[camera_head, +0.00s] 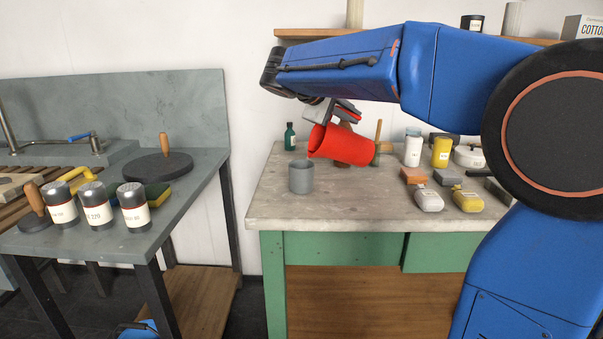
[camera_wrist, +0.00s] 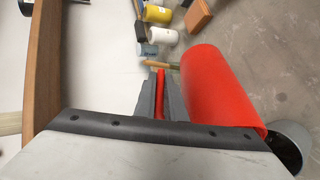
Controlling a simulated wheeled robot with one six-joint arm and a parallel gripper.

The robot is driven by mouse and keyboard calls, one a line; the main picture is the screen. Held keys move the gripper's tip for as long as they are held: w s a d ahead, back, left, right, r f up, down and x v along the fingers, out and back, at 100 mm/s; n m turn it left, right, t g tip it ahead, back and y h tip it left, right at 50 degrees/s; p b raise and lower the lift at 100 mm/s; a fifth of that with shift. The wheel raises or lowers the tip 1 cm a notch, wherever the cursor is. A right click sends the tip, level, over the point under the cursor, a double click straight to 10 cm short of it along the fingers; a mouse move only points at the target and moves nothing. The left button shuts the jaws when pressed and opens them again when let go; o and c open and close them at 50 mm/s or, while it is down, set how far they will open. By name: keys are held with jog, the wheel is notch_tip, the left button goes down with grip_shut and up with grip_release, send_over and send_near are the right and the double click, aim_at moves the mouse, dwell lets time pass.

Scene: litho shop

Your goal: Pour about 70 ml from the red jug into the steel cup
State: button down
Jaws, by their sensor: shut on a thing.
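The red jug (camera_head: 345,147) is tilted strongly, almost on its side, with its mouth to the left, above the green bench. My gripper (camera_head: 338,112) is shut on the red jug at its upper side. In the wrist view the gripper fingers (camera_wrist: 160,98) close on a red strip, which looks like the handle, beside the jug's body (camera_wrist: 215,90). The grey steel cup (camera_head: 301,178) stands upright on the bench top, below and left of the jug's mouth. It also shows partly behind the jug in the wrist view (camera_wrist: 290,140). No stream of liquid is visible, and the cup's contents are hidden.
A green bottle (camera_head: 290,137) stands behind the cup. White (camera_head: 412,150) and yellow (camera_head: 441,152) containers, blocks and small tubs fill the right of the bench top (camera_head: 350,210). A grey table (camera_head: 190,190) with several labelled shakers stands at left, across a gap.

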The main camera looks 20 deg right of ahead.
jog(key=shift+w, duration=0.1)
jog(key=d+f+y, duration=0.2)
jog(key=f, duration=0.1)
jog(key=shift+d+m, duration=0.25)
jog(key=shift+m, duration=0.15)
jog(key=shift+d+f+y, duration=0.3)
jog(key=shift+y, duration=0.6)
jog(key=shift+d+f+y, duration=0.15)
jog(key=shift+d+y, duration=0.3)
jog(key=shift+y, duration=0.05)
jog(key=shift+d, duration=0.1)
jog(key=shift+d+f+m+y+b, duration=0.1)
jog(key=shift+d+m+y+b, duration=0.2)
jog(key=shift+y, duration=0.1)
jog(key=d+f+m+y+b, duration=0.1)
jog(key=d+f+y+b, duration=0.1)
jog(key=d+f+y, duration=0.3)
jog(key=shift+s+d+f+m+y, duration=0.25)
jog(key=shift+d+y, duration=0.3)
jog(key=shift+y, duration=0.45)
